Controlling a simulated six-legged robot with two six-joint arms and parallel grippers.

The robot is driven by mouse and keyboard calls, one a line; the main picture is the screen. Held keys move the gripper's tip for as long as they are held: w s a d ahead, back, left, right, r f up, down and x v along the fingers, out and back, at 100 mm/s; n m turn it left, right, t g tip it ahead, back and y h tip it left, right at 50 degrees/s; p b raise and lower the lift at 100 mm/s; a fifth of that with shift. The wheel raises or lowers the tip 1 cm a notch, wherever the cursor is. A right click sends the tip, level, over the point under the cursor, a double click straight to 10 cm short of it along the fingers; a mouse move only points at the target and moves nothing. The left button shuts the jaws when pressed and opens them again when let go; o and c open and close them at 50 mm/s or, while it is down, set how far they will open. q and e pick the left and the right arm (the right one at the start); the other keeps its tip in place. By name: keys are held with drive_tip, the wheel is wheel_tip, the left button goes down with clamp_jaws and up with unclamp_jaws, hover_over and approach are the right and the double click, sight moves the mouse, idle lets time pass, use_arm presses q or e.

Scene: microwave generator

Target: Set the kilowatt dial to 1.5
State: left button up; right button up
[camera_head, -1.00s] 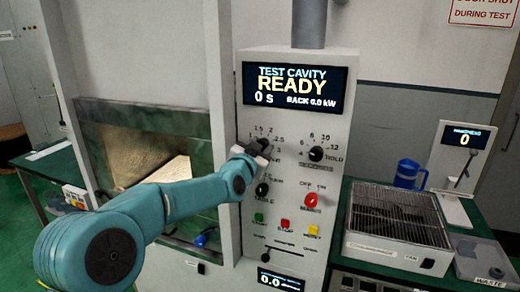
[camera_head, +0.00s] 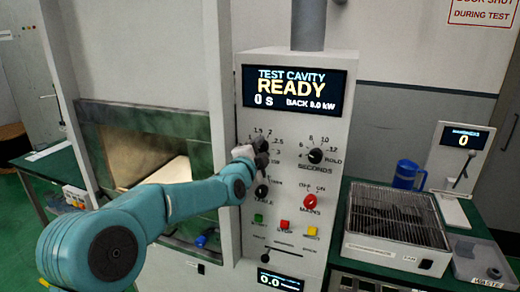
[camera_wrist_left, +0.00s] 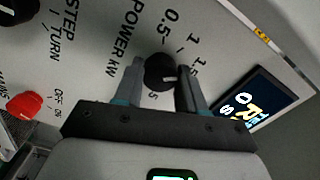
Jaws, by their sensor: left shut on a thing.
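The kilowatt dial (camera_wrist_left: 158,70) is a black round knob in the left wrist view, on the panel marked "POWER kW" with 0.5, 1 and 1.5 around it. My left gripper (camera_wrist_left: 160,82) is shut on it, one finger on each side. A short white mark shows on the knob toward the right finger; I cannot tell exactly which number it points to. In the head view my left gripper (camera_head: 256,154) covers the dial on the grey control panel (camera_head: 345,90). My right gripper is out of view.
The display (camera_head: 294,88) reads "TEST CAVITY READY" and 0 s. The black seconds dial (camera_head: 315,156) is to the right. Below are a black turntable knob (camera_head: 261,190), the red mains knob (camera_head: 310,202) and several coloured buttons.

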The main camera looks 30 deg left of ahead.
use_arm(q)
drive_tip(key=shift+m, duration=0.8)
drive_tip(key=o, duration=1.1)
drive_tip(key=shift+s+d, duration=0.1)
drive_tip(key=shift+s, duration=0.4)
drive_tip(key=b+v, duration=0.4)
drive_tip(key=v, duration=1.1)
drive_tip(key=shift+s+d, duration=0.1)
drive_tip(key=shift+d, duration=0.05)
